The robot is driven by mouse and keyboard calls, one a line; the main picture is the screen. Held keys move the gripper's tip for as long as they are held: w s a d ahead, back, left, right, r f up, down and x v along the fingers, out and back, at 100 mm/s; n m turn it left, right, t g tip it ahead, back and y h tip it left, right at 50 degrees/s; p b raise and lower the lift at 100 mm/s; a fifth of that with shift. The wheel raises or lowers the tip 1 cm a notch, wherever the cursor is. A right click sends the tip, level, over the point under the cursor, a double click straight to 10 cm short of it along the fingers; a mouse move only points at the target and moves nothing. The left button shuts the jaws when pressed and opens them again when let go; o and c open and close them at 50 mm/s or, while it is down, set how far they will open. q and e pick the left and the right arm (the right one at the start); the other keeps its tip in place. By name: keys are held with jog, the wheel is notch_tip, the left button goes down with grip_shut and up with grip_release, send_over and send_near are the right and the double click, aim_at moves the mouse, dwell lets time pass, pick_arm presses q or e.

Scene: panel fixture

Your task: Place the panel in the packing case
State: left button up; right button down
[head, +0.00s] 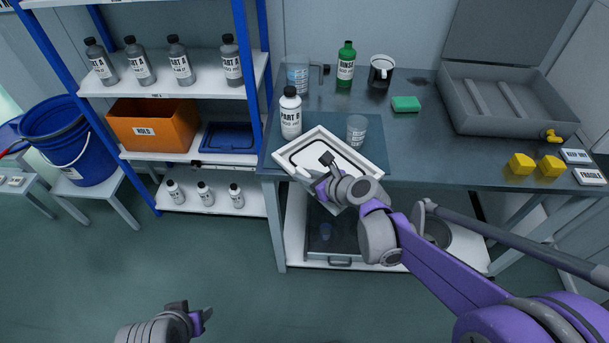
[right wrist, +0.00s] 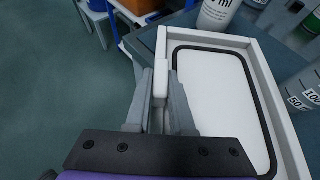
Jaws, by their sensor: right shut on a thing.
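The panel (head: 306,157) is a white rectangular board with a raised pale rim and a dark line inside it. It lies over the bench's front left edge; whether it touches the bench is unclear. My right gripper (head: 312,180) is shut on its near left rim, and the right wrist view shows the fingers (right wrist: 158,105) on either side of that rim. The packing case (head: 505,122) is grey, with its lid up and bars inside, at the bench's back right, well apart from the panel. My left gripper (head: 192,315) is low at the bottom left, away from everything; its opening is unclear.
A white PART B bottle (head: 290,113) and a clear beaker (head: 356,131) stand close behind the panel. A jug (head: 298,75), green bottle (head: 346,65), mug (head: 381,71) and green sponge (head: 406,104) are further back. Yellow blocks (head: 521,164) sit before the case. The bench's middle is clear.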

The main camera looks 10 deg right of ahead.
jog(key=shift+f, duration=0.15)
jog(key=c, duration=0.8)
grip_release()
